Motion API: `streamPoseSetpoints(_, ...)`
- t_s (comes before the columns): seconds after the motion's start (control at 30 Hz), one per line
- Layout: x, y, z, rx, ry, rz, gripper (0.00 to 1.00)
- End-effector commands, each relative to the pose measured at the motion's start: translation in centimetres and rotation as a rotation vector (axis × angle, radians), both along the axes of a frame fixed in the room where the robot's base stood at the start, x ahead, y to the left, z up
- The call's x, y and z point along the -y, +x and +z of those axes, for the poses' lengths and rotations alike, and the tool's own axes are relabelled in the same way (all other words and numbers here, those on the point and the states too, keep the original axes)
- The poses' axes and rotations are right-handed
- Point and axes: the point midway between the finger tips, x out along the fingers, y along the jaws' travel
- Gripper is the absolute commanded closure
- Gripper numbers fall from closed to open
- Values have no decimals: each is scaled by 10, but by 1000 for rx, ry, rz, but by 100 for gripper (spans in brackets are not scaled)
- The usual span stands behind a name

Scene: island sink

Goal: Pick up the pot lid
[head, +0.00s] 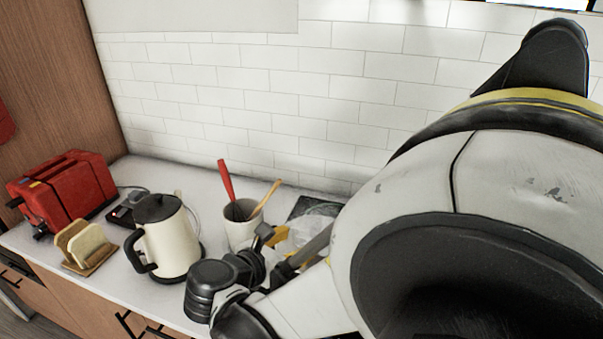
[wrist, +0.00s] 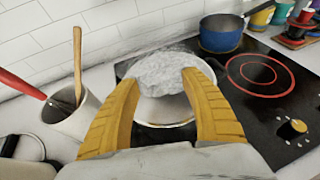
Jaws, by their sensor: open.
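The pot lid (wrist: 168,70) looks pale, shiny and glass-like in the wrist view, with a rounded light rim below it, at the near left of the black cooktop. In the head view a clear, pale part of it (head: 312,228) shows, mostly hidden behind my arm. My gripper (wrist: 160,80) is open, its two yellow fingers spread to the left and right of the lid's middle in the picture. Nothing is visibly clamped. I cannot tell whether the fingers touch the lid. In the head view my gripper's yellow parts show only in part.
A blue pot (wrist: 222,34) stands at the cooktop's back. A utensil crock (head: 240,228) is left of my gripper. A cream kettle (head: 168,240), bread rack (head: 84,246) and red toaster (head: 62,190) stand further left. The tiled wall (head: 250,90) rises behind.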

Motion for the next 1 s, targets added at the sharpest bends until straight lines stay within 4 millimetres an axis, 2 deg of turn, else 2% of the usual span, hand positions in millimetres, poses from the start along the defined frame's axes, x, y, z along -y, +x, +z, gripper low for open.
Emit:
streamPoseSetpoints(0.1, 11, 13, -9, 0, 1, -4, 47)
streamPoseSetpoints(0.27, 18, 22, -13, 0, 2, -2, 47)
streamPoseSetpoints(0.57, 45, 51, -29, 1, 3, -2, 47)
streamPoseSetpoints(0.87, 48, 55, -29, 0, 3, -1, 47)
streamPoseSetpoints(1.0, 48, 55, -29, 0, 3, -1, 88)
